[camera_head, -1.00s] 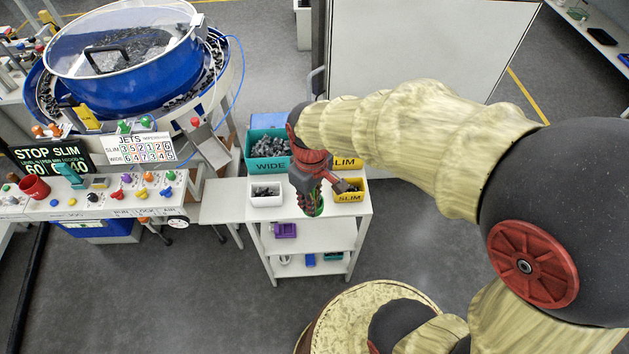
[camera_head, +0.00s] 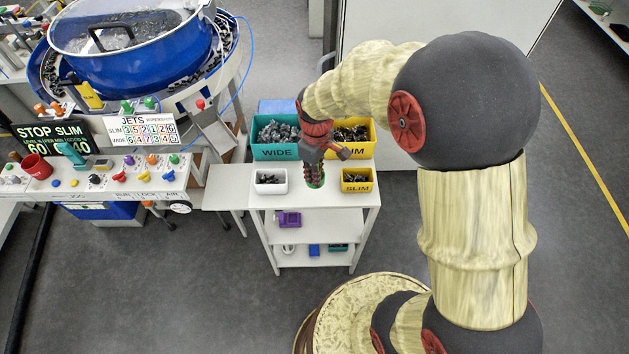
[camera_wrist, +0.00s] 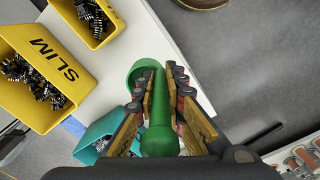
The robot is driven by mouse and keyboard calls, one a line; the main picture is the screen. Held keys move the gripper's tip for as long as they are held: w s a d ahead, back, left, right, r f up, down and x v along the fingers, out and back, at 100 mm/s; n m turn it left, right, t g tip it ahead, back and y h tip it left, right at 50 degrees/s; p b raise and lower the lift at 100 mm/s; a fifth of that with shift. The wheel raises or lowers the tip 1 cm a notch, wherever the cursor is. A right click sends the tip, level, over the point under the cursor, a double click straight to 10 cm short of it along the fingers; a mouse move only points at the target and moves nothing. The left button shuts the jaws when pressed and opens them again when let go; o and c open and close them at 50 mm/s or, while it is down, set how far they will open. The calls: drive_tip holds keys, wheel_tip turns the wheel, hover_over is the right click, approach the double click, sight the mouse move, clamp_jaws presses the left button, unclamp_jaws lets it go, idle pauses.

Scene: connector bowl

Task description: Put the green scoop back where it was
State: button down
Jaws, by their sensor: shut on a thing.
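The green scoop (camera_wrist: 157,115) is between the fingers of my gripper (camera_wrist: 160,98) in the wrist view, its handle toward the camera and its round cup beyond the fingertips. In the head view my gripper (camera_head: 315,165) points down over the top of the small white shelf cart (camera_head: 318,200), between the white bin and the small yellow bin. A bit of the green scoop (camera_head: 316,182) shows under the fingers. I cannot tell whether the scoop touches the cart top.
On the cart stand a teal WIDE bin (camera_head: 275,151), a large yellow SLIM bin (camera_head: 358,148), a small yellow SLIM bin (camera_head: 357,187) and a small white bin (camera_head: 270,189), all holding dark parts. A blue bowl feeder (camera_head: 135,65) and control desk (camera_head: 110,185) stand left.

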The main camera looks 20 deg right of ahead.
drive_tip(key=shift+w+d+f, duration=0.1)
drive_tip(key=shift+w+f, duration=0.5)
drive_tip(key=shift+f, duration=0.2)
drive_tip(key=shift+w+f+b, duration=0.15)
drive_tip(key=shift+f+b, duration=0.15)
drive_tip(key=shift+f, duration=0.6)
drive_tip(key=shift+w+f+b, duration=0.15)
drive_tip(key=shift+f+b, duration=0.1)
drive_tip(key=shift+f, duration=0.6)
drive_tip(key=shift+f, duration=0.15)
drive_tip(key=c, duration=1.8)
unclamp_jaws()
drive_tip(key=shift+c, duration=0.2)
